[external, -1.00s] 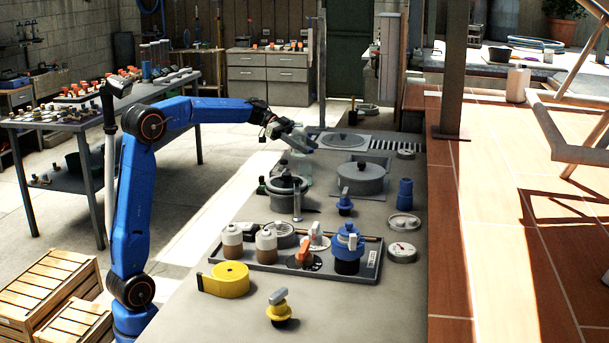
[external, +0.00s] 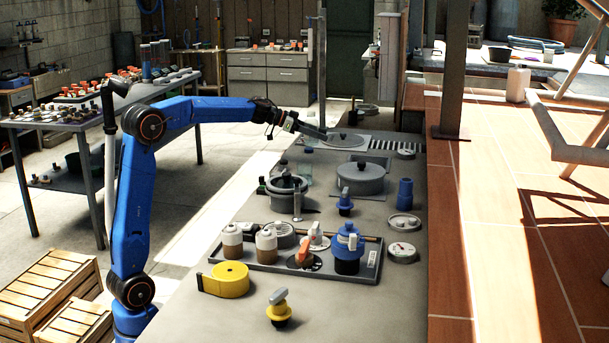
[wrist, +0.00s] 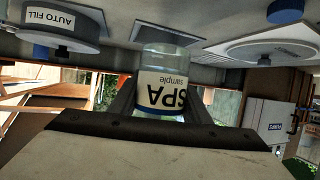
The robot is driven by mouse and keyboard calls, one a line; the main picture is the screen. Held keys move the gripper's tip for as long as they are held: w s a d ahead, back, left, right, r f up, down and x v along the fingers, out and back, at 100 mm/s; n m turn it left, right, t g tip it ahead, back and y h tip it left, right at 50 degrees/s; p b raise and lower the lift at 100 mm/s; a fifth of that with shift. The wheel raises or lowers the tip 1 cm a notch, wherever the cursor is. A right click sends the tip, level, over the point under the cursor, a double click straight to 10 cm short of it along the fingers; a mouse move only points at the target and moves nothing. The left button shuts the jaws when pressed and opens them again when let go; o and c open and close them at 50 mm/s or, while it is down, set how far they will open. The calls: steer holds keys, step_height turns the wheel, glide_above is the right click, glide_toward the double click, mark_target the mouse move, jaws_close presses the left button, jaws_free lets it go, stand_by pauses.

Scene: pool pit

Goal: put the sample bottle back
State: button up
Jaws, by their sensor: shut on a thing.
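The sample bottle (wrist: 163,88) is clear, with a white label reading "SPA sample" upside down in the wrist view. My gripper (wrist: 160,104) is shut on it, with one dark finger on each side. In the external view my gripper (external: 322,134) is above the far part of the grey counter (external: 215,317), near a square plate with a round lid (external: 343,140). A faint clear shape (external: 306,174) shows below the gripper; I cannot tell whether it is the held bottle or another.
A tray (external: 310,273) holds two brown-filled bottles and a blue-topped item. In the wrist view an "AUTO FILL" lid (wrist: 60,24) and a square-framed lid (wrist: 265,48) flank the bottle.

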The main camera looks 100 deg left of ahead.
steer(key=shift+f, duration=4)
steer(key=shift+f, duration=0.1)
steer(key=o, duration=1.1)
steer(key=shift+o, duration=0.2)
steer(key=v, duration=1.2)
